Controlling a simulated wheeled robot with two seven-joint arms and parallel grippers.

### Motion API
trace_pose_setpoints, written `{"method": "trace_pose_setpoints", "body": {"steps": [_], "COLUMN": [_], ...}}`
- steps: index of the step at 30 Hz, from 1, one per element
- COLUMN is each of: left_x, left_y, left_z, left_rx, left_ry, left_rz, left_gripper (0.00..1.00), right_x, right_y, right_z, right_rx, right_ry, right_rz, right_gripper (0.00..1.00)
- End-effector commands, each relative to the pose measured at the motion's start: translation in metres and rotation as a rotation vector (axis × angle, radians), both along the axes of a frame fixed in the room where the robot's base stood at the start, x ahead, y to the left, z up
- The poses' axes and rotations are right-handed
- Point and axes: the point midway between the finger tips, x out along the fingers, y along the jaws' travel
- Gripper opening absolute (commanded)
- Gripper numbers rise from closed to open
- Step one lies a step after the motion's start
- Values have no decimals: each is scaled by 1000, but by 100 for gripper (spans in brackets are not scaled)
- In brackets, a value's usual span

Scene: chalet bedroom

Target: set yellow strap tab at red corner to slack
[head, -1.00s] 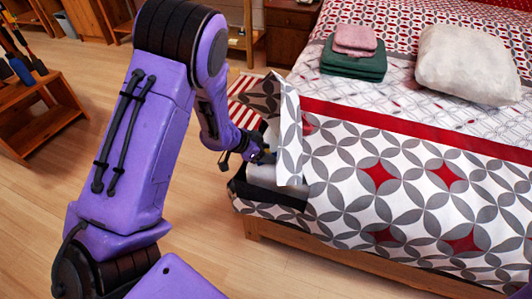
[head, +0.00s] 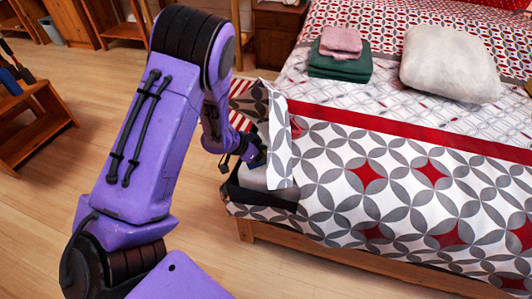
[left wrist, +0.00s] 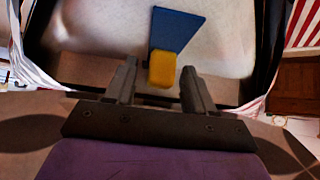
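The yellow tab (left wrist: 162,69) sits at the end of a blue strap (left wrist: 178,29) against pale fabric in the left wrist view. My left gripper (left wrist: 160,82) is open, with one finger on each side of the tab's near end and visible gaps between. In the head view my left gripper (head: 250,156) is at the bed's near left corner, beside the raised flap of patterned cover (head: 280,140). The white mattress corner (head: 262,180) with a black band (head: 258,194) shows under the flap. The tab is too small to make out there. My right gripper is out of view.
The bed's wooden frame (head: 330,256) runs along the front. A pillow (head: 450,62) and folded towels (head: 340,62) lie on top. A wooden step stool (head: 30,130) stands at the left. A red-striped rug (head: 238,120) lies behind the corner. Floor between is clear.

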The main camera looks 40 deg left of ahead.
Motion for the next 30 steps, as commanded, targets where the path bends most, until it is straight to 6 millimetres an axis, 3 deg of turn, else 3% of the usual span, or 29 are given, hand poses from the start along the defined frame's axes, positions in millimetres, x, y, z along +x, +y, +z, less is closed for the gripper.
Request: {"method": "trace_pose_setpoints", "body": {"steps": [10,21,30], "left_x": [-3,-54,-66], "left_y": [2,27,32], "left_z": [8,66,75], "left_rx": [1,0,-1], "left_ry": [-1,-2,0], "left_rz": [-1,-1,-4], "left_gripper": [53,53,53], "right_x": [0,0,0], "right_y": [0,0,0], "right_z": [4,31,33], "right_rx": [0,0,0], "right_ry": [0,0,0], "right_rz": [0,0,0], "right_gripper": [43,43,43]}}
